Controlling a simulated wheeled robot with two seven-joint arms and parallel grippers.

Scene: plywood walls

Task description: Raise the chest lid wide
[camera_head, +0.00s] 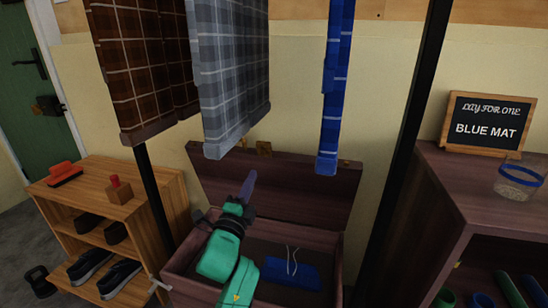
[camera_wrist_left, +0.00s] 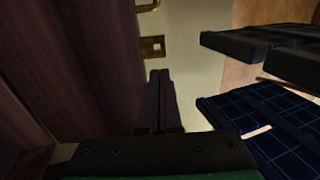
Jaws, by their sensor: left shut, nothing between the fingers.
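The dark wooden chest (camera_head: 185,262) stands open in the middle of the head view. Its lid (camera_head: 315,195) stands raised at the back, near upright. A brass latch part (camera_head: 264,148) sits at the lid's top edge. My left gripper (camera_head: 248,185) is shut and empty, in front of the lid's inner face and above the box. In the left wrist view, its closed fingers (camera_wrist_left: 160,100) show with the dark lid wood (camera_wrist_left: 60,70) to their left. I cannot tell whether they touch the lid. My right gripper is not in view.
Plaid cloths (camera_head: 228,70) and a blue one (camera_head: 335,90) hang above the chest from a dark frame. A folded blue item (camera_head: 290,272) lies inside the chest. A shoe shelf (camera_head: 150,175) stands left, a dark cabinet (camera_head: 440,190) with a sign (camera_head: 488,122) and jar (camera_head: 518,182) right.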

